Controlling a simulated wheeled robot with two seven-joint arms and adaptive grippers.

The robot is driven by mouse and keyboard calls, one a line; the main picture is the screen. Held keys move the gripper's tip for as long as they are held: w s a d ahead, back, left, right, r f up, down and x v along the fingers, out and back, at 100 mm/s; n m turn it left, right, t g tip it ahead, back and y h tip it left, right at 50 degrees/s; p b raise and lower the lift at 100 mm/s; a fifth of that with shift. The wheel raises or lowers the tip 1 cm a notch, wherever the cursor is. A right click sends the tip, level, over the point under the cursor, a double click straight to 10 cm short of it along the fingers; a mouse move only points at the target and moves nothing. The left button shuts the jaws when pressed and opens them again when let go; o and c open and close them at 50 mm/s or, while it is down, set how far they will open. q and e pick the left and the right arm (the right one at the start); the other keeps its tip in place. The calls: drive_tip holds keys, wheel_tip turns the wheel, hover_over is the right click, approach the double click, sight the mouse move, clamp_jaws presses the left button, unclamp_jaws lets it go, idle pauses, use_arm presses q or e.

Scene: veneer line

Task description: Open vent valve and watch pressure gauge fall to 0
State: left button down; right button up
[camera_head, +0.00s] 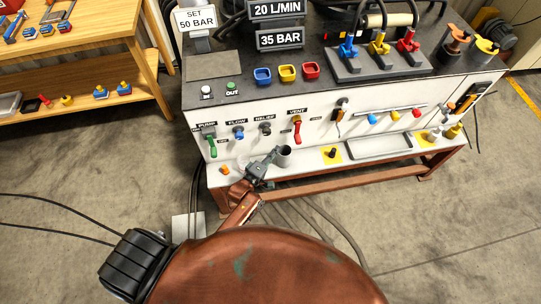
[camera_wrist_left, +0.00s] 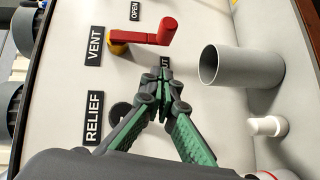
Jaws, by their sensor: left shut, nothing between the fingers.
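The red vent valve handle (camera_head: 297,130) hangs down below its VENT label on the white front panel. In the left wrist view the handle (camera_wrist_left: 150,37) has a yellow base and sits between an OPEN label (camera_wrist_left: 135,11) and a partly hidden label ending in "UT" (camera_wrist_left: 166,63). My left gripper (camera_head: 274,155) is below and left of the handle, apart from it. Its fingertips (camera_wrist_left: 163,78) are together and empty. A display reading 35 BAR (camera_head: 280,39) stands on the bench top; I see no dial gauge. My right gripper is out of view.
A grey cylinder (camera_head: 284,160) is close beside my left fingertips; its open end shows in the left wrist view (camera_wrist_left: 240,66). The relief knob (camera_head: 265,129), blue flow knob (camera_head: 239,133) and green handle (camera_head: 212,146) are left of the vent. A wooden bench (camera_head: 90,50) stands left.

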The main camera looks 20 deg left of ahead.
use_arm(q)
drive_tip(key=w+d, duration=0.1)
drive_tip(key=w, duration=0.1)
drive_tip(key=w+d+f, duration=0.1)
drive_tip(key=w, duration=0.1)
drive_tip(key=w+d+b, duration=0.1)
drive_tip(key=w, duration=0.1)
drive_tip(key=shift+d+f, duration=0.15)
drive_tip(key=shift+d, duration=0.05)
drive_tip(key=shift+w+d, duration=0.25)
drive_tip(key=shift+d, duration=0.15)
